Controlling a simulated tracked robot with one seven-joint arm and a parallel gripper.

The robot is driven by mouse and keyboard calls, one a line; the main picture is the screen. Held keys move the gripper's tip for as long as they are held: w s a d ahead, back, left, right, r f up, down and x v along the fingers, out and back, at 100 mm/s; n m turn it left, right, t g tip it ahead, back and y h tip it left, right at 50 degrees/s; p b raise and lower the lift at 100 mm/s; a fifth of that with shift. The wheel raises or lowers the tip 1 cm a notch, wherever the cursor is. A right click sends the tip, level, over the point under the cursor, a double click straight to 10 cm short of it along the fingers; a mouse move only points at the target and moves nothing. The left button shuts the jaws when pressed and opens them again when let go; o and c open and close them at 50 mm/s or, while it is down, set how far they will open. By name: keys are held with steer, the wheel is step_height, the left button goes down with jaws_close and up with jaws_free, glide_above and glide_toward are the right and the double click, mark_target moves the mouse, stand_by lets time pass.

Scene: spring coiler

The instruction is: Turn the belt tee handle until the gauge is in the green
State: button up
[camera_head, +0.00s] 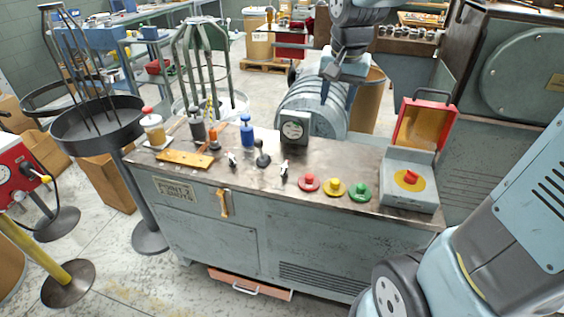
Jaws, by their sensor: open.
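I cannot tell which part is the belt tee handle. A yellow grip (223,203) is on the bench front.
Red, yellow and green buttons (334,188) line the bench's front right. An open red-lidded box (411,175) stands at its right end. Bottles and jars (247,132) crowd the left. The ribbed drum (312,100) is behind. A red box with a dial (12,165) is far left.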

steer(key=w+a+f+m+g, duration=0.1)
steer(key=w+a+f+m, duration=0.1)
steer(key=w+a+f, duration=0.45)
steer(key=m+g, duration=0.2)
glide_above(284, 166)
step_height(284, 166, down, 8)
step_height(284, 166, down, 13)
steer(key=shift+w+r, duration=0.1)
steer(key=c, duration=0.9)
